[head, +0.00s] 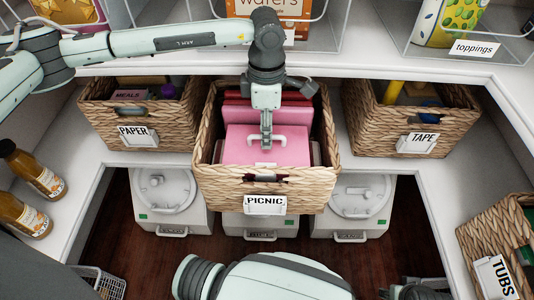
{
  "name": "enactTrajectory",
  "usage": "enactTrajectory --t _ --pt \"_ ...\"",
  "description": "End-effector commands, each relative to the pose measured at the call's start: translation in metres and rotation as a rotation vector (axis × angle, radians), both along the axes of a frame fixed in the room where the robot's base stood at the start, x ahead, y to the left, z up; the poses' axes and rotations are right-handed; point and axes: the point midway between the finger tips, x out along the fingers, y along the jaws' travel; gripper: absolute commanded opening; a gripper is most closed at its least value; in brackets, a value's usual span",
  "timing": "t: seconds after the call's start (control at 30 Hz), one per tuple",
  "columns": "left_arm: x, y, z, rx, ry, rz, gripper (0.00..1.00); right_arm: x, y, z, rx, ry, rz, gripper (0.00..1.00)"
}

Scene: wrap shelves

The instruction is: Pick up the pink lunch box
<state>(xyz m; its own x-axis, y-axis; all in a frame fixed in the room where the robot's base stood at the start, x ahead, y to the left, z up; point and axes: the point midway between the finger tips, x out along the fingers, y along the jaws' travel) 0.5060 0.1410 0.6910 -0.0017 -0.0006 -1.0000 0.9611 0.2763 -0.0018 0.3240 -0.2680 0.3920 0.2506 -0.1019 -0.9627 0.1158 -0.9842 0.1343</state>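The pink lunch box (240,147) sits in the wicker basket labelled PICNIC (213,178), with a small pale handle (268,167) on its near side. My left gripper (266,144) points down over the middle of the box, its fingertips just behind the handle in the picture. Its fingers show as one narrow strip, so I cannot tell whether they are open or shut, or whether they touch the box. Darker red-pink items (290,113) lie behind the box. Dark parts at the bottom right edge (414,291) may be my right gripper, mostly cut off.
Baskets labelled PAPER (98,118) and TAPE (372,122) flank the PICNIC basket. A TUBS basket (480,235) stands at lower right. White lidded bins (170,190) are below. Bottles (35,176) stand at left. A shelf edge (385,66) and clear bins are above.

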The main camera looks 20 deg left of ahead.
Motion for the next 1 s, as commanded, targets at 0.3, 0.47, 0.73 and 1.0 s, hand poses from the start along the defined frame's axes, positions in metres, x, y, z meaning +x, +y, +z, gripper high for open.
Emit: enactTrajectory --t 0.3,0.47,0.73,1.0 --pt "0.0003 -0.0001 0.0002 0.0 -0.001 0.0 0.17 0.0003 0.0004 -0.0001 0.001 -0.001 0.0 0.4" --pt "0.0004 -0.0002 0.0004 0.0 -0.001 0.0 0.0 0.0003 0.0005 -0.0001 0.001 0.0 0.0 0.4" --pt "0.0005 -0.0002 0.0006 -0.001 -0.001 0.0 0.0 0.0003 0.0006 0.0 0.001 0.0 0.0 0.4" --pt "0.0008 -0.0004 0.0014 0.0 -0.002 0.0 0.0 0.0004 0.0005 0.0002 0.001 -0.001 0.0 0.4"
